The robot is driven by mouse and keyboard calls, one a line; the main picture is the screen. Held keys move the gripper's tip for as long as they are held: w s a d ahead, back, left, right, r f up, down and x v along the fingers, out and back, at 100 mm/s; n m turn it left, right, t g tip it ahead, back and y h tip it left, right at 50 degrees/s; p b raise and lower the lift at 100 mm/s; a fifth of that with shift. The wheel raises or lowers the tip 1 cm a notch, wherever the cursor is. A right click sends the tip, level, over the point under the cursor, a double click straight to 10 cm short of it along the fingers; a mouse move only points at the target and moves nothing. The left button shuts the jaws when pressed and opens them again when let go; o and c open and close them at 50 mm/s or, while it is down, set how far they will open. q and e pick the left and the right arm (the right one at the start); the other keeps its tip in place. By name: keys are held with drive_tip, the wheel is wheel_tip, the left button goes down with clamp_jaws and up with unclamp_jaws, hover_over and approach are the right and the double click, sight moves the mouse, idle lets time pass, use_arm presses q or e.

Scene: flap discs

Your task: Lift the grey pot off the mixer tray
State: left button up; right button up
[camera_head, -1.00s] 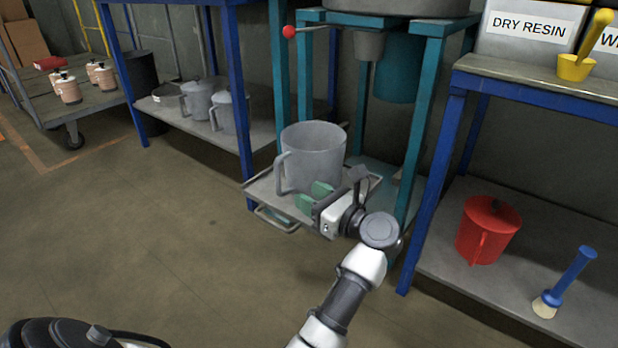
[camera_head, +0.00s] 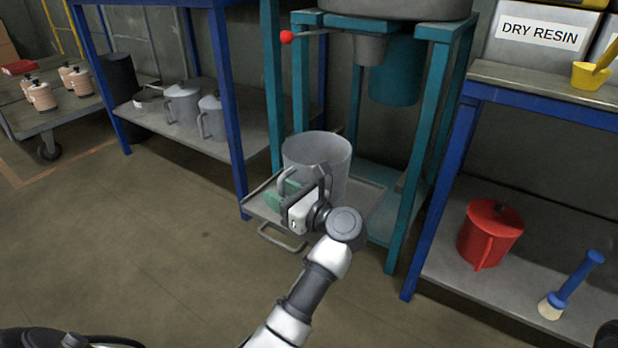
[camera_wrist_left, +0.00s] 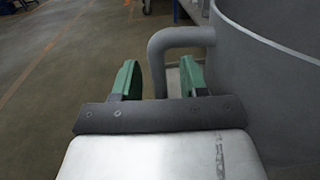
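The grey pot (camera_head: 325,152) stands upright on the mixer tray (camera_head: 368,202), under the teal mixer frame. Its looped handle (camera_head: 285,181) points to the front left. My left gripper (camera_head: 282,194) is at the handle side of the pot, with its green fingers apart. In the left wrist view the fingers (camera_wrist_left: 158,80) stand on either side of the handle's upright bar (camera_wrist_left: 157,72). A gap shows between each finger and the bar. The pot wall (camera_wrist_left: 265,90) fills the right of that view.
A blue-legged shelf at the left holds grey jugs (camera_head: 182,104). A blue-framed shelf at the right holds a red pot (camera_head: 490,234) and a blue-handled brush (camera_head: 572,285). A red-knobbed lever (camera_head: 288,37) sticks out above the pot. The floor in front is clear.

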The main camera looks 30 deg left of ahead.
use_arm(q)
clamp_jaws()
idle(1.2)
drive_tip(key=shift+r, duration=0.2)
